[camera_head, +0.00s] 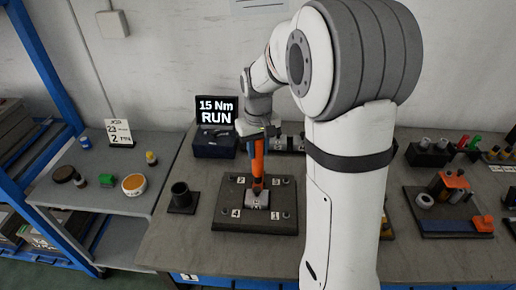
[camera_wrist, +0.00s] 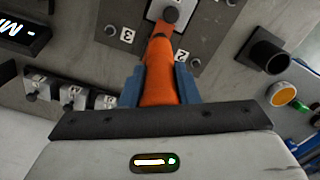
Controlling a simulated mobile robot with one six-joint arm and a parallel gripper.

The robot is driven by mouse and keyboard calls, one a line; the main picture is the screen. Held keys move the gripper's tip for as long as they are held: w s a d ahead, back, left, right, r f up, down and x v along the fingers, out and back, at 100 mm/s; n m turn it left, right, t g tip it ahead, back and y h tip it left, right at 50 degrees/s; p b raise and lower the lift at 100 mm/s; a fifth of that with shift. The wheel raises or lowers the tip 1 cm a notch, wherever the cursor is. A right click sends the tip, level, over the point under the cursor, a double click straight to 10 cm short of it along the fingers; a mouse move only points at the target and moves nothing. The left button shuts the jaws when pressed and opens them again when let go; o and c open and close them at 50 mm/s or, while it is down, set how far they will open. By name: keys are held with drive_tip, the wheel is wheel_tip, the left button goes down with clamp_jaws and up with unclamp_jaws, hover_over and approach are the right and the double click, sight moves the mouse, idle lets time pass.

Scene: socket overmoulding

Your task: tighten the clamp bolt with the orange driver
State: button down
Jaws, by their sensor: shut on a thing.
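My gripper (camera_wrist: 160,76) is shut on the orange driver (camera_wrist: 158,90), with a blue finger on each side of its body. In the head view the driver (camera_head: 258,160) points down over the dark fixture plate (camera_head: 229,218). Its lower end is at a light metal clamp block (camera_head: 257,199) in the middle of the plate. In the wrist view a dark round bolt head (camera_wrist: 170,14) shows on the block, just beyond the driver's far end. I cannot tell whether the tip touches the bolt. Numbered labels and bolts sit around the plate's corners.
A display (camera_head: 216,113) behind the plate reads "15 Nm RUN". A black cup-shaped holder (camera_head: 183,198) stands left of the plate. A second fixture (camera_head: 450,208) with orange parts is at right. A side shelf (camera_head: 115,165) at left carries small items. The bench front is clear.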

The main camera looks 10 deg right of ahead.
drive_tip(key=shift+f, duration=0.1)
drive_tip(key=shift+r+p, duration=1.85)
drive_tip(key=shift+r, duration=0.75)
drive_tip(key=shift+f, duration=0.15)
